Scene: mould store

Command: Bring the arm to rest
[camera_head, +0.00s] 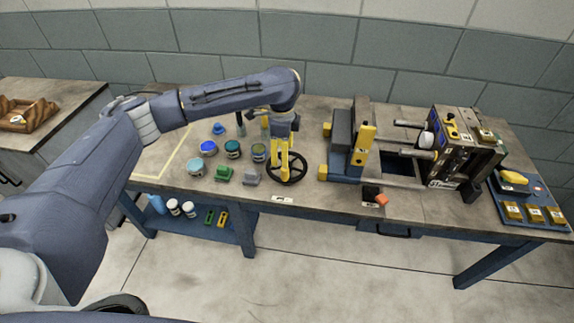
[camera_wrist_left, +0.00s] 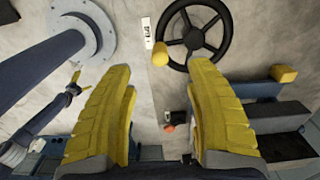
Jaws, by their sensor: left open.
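My left arm reaches in from the left in the head view and bends down over the workbench (camera_head: 310,212). My left gripper (camera_head: 283,158) has yellow fingers pointing down in front of the black handwheel (camera_head: 299,177). In the left wrist view, the gripper (camera_wrist_left: 160,72) is open, with its two fingers well apart and nothing held between them. The handwheel (camera_wrist_left: 229,30) shows there beyond the fingertips, with a yellow knob (camera_wrist_left: 168,54) on its rim. Whether a finger touches the wheel cannot be told. My right gripper is not in view.
A wooden box (camera_head: 28,113) sits on the left table. A wall stands behind.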

